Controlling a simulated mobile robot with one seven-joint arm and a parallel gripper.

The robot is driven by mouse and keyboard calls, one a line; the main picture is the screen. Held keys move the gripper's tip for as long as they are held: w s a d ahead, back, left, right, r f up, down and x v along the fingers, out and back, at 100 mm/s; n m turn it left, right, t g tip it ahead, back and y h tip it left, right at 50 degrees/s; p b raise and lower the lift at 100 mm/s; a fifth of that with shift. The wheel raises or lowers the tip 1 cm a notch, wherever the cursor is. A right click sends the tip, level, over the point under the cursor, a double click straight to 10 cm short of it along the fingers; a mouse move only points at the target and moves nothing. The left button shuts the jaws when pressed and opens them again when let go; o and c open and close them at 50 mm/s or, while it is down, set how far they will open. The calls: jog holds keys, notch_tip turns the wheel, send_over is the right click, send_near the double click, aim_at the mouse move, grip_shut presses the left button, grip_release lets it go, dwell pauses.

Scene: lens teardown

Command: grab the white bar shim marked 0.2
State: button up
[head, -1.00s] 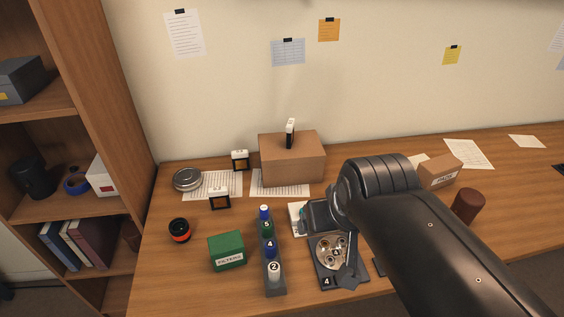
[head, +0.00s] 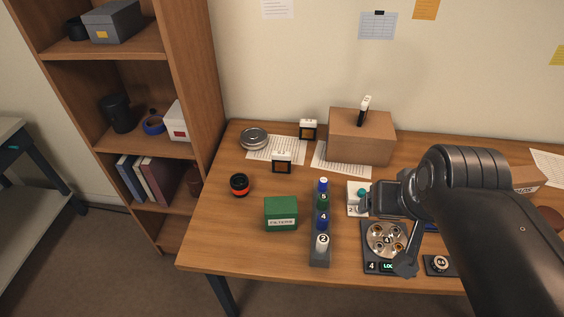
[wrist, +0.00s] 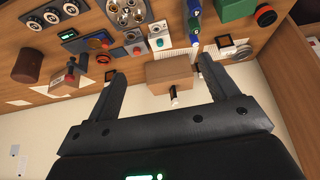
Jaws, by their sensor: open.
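No marking 0.2 is readable in either view. A small upright piece with a white upper part and black lower part (head: 365,109) stands on the brown box (head: 350,145); it may be the white bar shim, but I cannot tell.
Left of my arm are a green filters box (head: 280,213), a grey rack (head: 320,257) of numbered bottles, an orange-ringed black cylinder (head: 239,185) and a round tin (head: 254,138). A grey tray (head: 370,254) of round parts lies below my arm. The front left tabletop is clear.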

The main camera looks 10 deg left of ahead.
jog(key=shift+o, duration=0.5)
jog(key=shift+w, duration=0.1)
jog(key=g, duration=0.6)
send_over(281, 159)
jog(key=w, duration=0.1)
notch_tip(281, 159, down, 16)
jog(key=shift+d+f, duration=0.1)
jog(key=shift+d, duration=0.05)
jog(key=shift+w+f, duration=0.15)
jog(key=shift+f, duration=0.1)
notch_tip(281, 159, down, 10)
jog(key=shift+f, duration=0.25)
jog(key=c, duration=1.1)
